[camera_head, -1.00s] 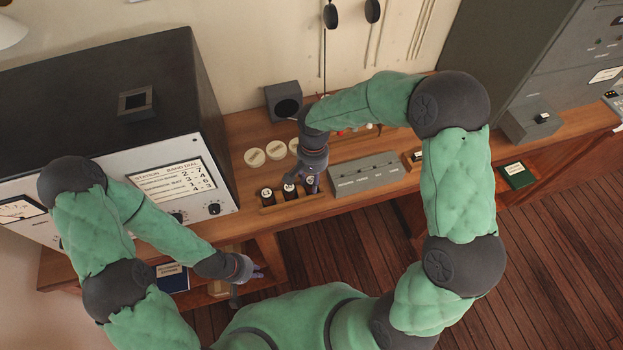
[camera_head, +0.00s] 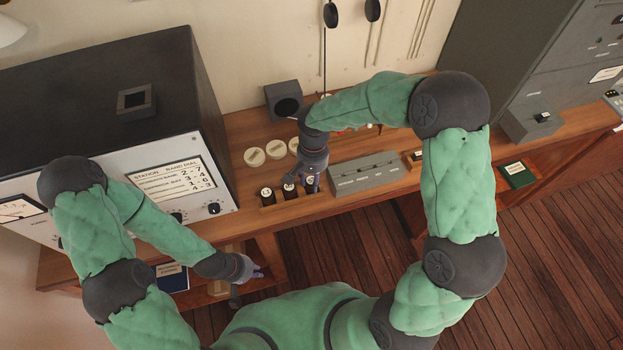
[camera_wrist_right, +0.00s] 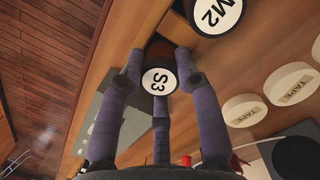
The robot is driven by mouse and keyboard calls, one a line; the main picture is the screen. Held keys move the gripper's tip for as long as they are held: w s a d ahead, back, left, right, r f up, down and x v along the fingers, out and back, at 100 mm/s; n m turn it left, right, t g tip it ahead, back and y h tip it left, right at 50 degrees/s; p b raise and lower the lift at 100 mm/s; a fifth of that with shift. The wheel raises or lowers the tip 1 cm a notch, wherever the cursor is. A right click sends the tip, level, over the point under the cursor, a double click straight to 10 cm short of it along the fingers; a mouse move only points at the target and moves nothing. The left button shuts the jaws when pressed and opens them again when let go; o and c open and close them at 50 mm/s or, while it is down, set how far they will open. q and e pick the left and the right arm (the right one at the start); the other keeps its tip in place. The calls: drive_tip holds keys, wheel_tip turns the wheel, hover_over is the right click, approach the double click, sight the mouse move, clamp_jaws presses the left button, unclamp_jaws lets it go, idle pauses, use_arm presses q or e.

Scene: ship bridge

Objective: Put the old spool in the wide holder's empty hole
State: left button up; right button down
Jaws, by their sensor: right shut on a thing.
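A spool with a white top marked S3 (camera_wrist_right: 159,81) sits between the fingers of my right gripper (camera_wrist_right: 161,84). In the head view my right gripper (camera_head: 311,183) is at the right end of the wooden holder (camera_head: 268,208). The held spool is in line with two other dark spools, (camera_head: 266,194) and (camera_head: 290,190). In the wrist view the neighbouring spool marked M2 (camera_wrist_right: 218,13) stands beside it. The fingers hide whether the held spool is fully seated in its hole. My left gripper (camera_head: 250,270) hangs low in front of the desk, its fingers too small to judge.
Several round tape tins (camera_head: 254,157) lie behind the holder. A grey switch box (camera_head: 365,174) is just right of my right gripper. A small black speaker (camera_head: 284,100) stands at the wall. The large radio cabinet (camera_head: 195,165) bounds the left.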

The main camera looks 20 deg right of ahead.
drive_tip(key=shift+f, duration=0.1)
idle(0.4)
drive_tip(key=c, duration=0.8)
unclamp_jaws()
wheel_tip(320, 180, up, 12)
drive_tip(key=w, duration=0.1)
drive_tip(key=shift+w+d, duration=0.15)
drive_tip(key=shift+d, duration=0.2)
drive_tip(key=shift+f, duration=0.1)
